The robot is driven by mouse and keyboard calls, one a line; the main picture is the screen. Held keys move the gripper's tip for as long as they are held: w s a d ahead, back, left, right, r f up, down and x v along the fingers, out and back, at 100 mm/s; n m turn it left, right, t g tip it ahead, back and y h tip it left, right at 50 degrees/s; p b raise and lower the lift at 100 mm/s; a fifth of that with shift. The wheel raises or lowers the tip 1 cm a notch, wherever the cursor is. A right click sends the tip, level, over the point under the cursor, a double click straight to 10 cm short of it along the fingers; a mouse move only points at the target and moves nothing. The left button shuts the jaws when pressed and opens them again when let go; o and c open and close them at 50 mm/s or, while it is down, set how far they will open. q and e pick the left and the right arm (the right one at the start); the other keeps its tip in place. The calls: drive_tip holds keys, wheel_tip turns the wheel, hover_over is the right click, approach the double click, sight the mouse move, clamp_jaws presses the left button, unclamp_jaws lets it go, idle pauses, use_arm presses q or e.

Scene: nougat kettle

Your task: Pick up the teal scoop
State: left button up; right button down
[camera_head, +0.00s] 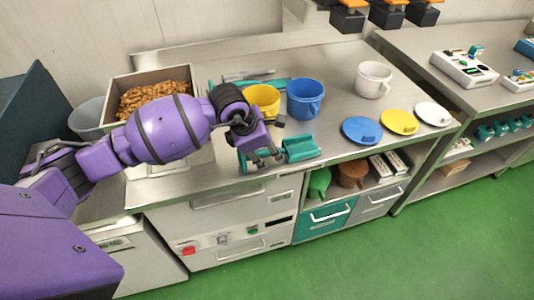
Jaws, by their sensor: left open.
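The teal scoop (301,147) lies near the front edge of the steel counter (335,140), with its trough-shaped part toward the right. My left gripper (267,159) is at the scoop's left, low over the counter, with its fingers pointing down and spread. The fingers and wrist hide part of the scoop's left side. I cannot tell whether the fingers touch it. My right gripper is not in this view.
A yellow mug (263,99), blue mug (305,99) and white mug (373,80) stand behind. Blue (361,130), yellow (399,122) and white lids (433,113) lie to the right. A steel bin (116,94) of nuts stands at the left. The counter between scoop and lids is clear.

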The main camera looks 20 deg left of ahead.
use_arm(q)
clamp_jaws()
idle(0.4)
drive_tip(key=shift+r, duration=0.15)
